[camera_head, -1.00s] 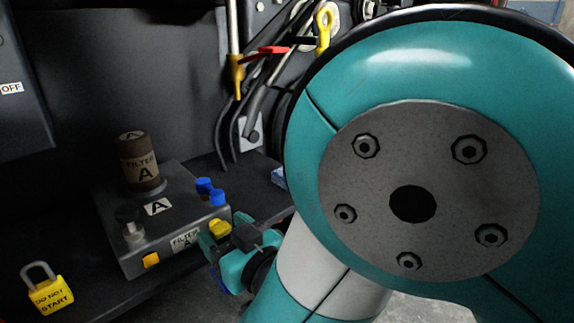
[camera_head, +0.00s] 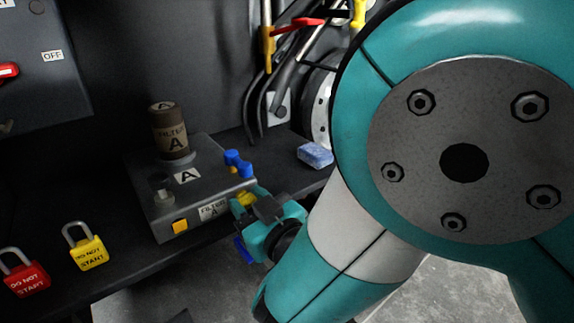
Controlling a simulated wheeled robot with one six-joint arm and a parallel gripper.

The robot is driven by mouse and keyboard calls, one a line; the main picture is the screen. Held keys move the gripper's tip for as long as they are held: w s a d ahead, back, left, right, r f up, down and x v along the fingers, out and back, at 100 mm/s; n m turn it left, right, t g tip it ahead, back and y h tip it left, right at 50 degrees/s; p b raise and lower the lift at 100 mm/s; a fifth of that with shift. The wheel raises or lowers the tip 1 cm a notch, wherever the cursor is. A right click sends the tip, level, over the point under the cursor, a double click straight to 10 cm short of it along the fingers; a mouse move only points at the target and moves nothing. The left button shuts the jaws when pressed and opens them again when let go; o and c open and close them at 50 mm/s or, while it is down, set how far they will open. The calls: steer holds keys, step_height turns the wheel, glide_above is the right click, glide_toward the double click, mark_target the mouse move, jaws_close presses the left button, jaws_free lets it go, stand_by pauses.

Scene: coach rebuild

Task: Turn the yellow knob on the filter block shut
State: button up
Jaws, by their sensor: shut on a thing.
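The filter block (camera_head: 160,212) is a dark grey box on the black shelf, with a brown filter canister (camera_head: 169,130) marked A on top. The yellow knob (camera_head: 246,197) is at the block's front right corner, mostly hidden behind my gripper. My teal gripper (camera_head: 245,203) reaches in from the right and is shut on the yellow knob. A blue handle (camera_head: 238,163) is on the right edge of the top.
A yellow padlock (camera_head: 88,252) and a red padlock (camera_head: 25,279) lie left of the block. A blue sponge-like block (camera_head: 315,155) lies on the shelf to the right. Hoses with coloured handles (camera_head: 268,48) hang behind. My arm covers the right side.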

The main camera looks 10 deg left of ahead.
steer(key=o, duration=0.9)
steer(key=shift+o, duration=0.2)
steer(key=shift+s+d+f+b, duration=0.25)
steer(key=shift+s+b, duration=0.1)
steer(key=shift+b, duration=0.4)
steer(key=b+v, duration=1.6)
steer(key=b, duration=0.5)
steer(key=shift+s+d+r, duration=0.2)
steer(key=shift+d+r, duration=0.05)
